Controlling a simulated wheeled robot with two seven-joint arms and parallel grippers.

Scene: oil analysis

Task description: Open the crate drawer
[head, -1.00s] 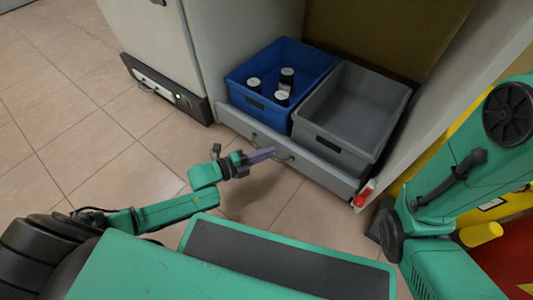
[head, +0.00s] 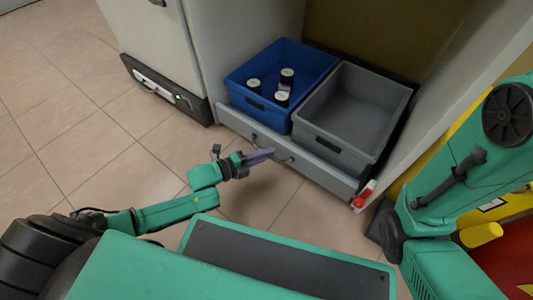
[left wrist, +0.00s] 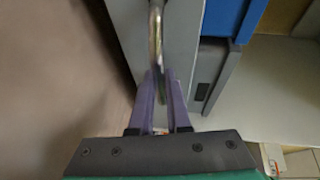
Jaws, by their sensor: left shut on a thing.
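The crate drawer is a low grey drawer whose front (head: 318,172) faces me at the base of the cabinet. A blue crate (head: 247,97) and a grey crate (head: 335,145) sit side by side on it. My left gripper (head: 270,152) is at the drawer's curved metal handle (head: 288,160). In the left wrist view, the purple fingers (left wrist: 159,76) are shut on the handle (left wrist: 155,38), one on each side. The fingers hide part of the handle in the head view. My right arm is at the right, but its gripper is out of view.
Several dark bottles with white caps (head: 287,73) stand in the blue crate; the grey crate is empty. A red-and-white object (head: 362,196) is by the drawer's right end. A cabinet unit with a green light (head: 178,99) stands left. Tiled floor (head: 85,150) in front is clear.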

